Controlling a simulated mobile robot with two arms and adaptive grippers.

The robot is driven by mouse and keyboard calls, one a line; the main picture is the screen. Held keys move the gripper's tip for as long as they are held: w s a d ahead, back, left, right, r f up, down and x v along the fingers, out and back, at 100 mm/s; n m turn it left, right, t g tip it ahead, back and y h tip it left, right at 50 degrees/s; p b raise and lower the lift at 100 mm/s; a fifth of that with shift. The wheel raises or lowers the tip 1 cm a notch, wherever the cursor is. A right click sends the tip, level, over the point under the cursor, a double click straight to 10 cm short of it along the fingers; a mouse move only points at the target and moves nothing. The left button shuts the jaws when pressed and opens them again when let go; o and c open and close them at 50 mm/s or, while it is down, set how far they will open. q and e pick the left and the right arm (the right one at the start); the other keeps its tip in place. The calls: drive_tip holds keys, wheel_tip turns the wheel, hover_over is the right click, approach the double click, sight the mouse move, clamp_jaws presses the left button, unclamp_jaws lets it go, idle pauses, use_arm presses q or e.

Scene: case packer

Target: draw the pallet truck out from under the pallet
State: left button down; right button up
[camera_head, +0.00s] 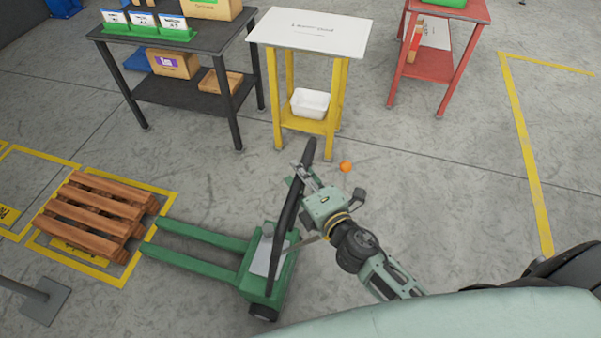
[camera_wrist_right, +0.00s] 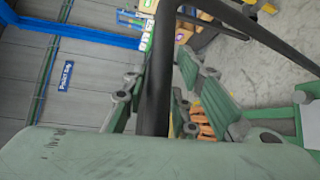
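The green pallet truck (camera_head: 262,268) stands on the floor at lower middle in the head view. Its two forks (camera_head: 200,236) point left, and their tips lie beside the right edge of the wooden pallet (camera_head: 95,215), with nearly the whole fork length bare. Its black handle (camera_head: 285,220) rises to the upper right. My right gripper (camera_head: 301,181) is at the upper part of the handle. In the right wrist view the black handle bar (camera_wrist_right: 156,75) runs between the fingers, which are closed on it. My left gripper is not in view.
The pallet lies in a yellow floor marking (camera_head: 128,270). A yellow stand (camera_head: 310,35), a dark table (camera_head: 215,40) and a red table (camera_head: 460,15) stand behind. A small orange ball (camera_head: 345,166) lies near my right gripper. A grey post base (camera_head: 45,300) is at lower left.

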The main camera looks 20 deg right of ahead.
clamp_jaws()
drive_tip(key=shift+s+d, duration=0.1)
drive_tip(key=s+d, duration=0.1)
drive_tip(key=d, duration=0.1)
drive_tip(key=shift+s+d, duration=0.3)
drive_tip(key=shift+s, duration=0.1)
unclamp_jaws()
drive_tip(key=shift+s+d, duration=0.1)
drive_tip(key=shift+d, duration=0.05)
drive_tip(key=o, duration=0.4)
drive_tip(key=shift+w+a, duration=0.2)
drive_tip(key=shift+w, duration=0.05)
drive_tip(key=shift+o, duration=0.3)
drive_tip(key=shift+w+a, duration=0.1)
drive_tip(key=shift+a, duration=0.05)
drive_tip(key=v, duration=1.2)
